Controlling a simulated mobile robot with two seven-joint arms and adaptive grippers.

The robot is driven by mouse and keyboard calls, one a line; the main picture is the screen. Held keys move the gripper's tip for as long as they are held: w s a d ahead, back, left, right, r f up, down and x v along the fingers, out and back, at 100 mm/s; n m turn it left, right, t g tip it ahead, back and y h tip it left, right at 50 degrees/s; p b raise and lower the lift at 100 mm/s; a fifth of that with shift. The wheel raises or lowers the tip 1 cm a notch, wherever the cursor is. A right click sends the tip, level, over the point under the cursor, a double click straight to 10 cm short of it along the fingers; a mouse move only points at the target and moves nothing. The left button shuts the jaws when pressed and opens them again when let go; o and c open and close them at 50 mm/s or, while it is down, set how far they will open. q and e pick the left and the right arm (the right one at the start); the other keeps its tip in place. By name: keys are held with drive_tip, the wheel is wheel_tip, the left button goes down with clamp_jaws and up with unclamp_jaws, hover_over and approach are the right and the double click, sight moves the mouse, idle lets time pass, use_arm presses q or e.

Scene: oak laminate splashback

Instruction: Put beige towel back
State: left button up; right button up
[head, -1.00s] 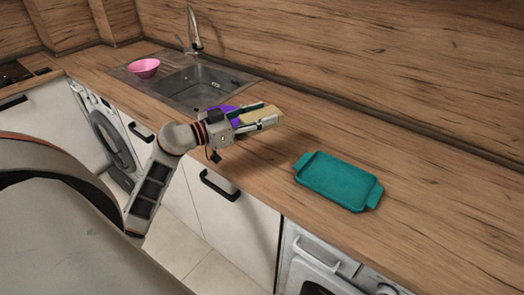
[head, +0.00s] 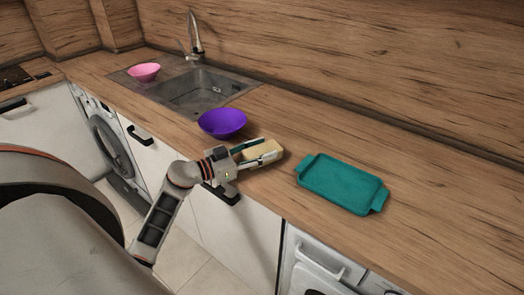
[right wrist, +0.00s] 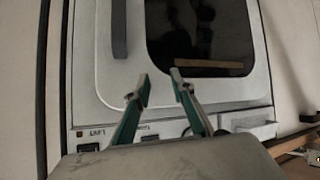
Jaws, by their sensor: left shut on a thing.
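A small folded beige towel (head: 262,153) is held between the fingers of my left gripper (head: 264,154). The gripper is shut on it, over or at the front part of the wooden counter, between the purple bowl and the teal tray. I cannot tell whether the towel touches the counter. My right gripper (right wrist: 163,88) shows only in the right wrist view. Its two fingers are apart with nothing between them, in front of a white appliance door with a dark window.
A purple bowl (head: 222,122) stands just behind my left gripper. A teal tray (head: 341,184) lies to its right. A pink bowl (head: 144,72) is beside the sink (head: 203,90). The counter (head: 440,205) right of the tray is clear.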

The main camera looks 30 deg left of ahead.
sight(245, 155)
drive_tip(key=shift+r, duration=0.1)
use_arm(q)
drive_tip(key=o, duration=0.9)
drive_tip(key=shift+f, duration=0.1)
drive_tip(key=o, duration=0.3)
use_arm(e)
drive_tip(key=shift+w+r, duration=0.2)
drive_tip(key=shift+r, duration=0.1)
use_arm(q)
drive_tip(key=shift+o, duration=0.2)
drive_tip(key=shift+s+a, duration=0.1)
drive_tip(key=shift+s, duration=0.1)
drive_tip(key=v, duration=1)
drive_tip(key=shift+s, duration=0.1)
drive_tip(key=shift+s+a, duration=0.3)
drive_tip(key=shift+s, duration=0.25)
use_arm(e)
drive_tip(key=shift+s+f, duration=0.1)
drive_tip(key=shift+f, duration=0.15)
drive_tip(key=shift+a, duration=0.1)
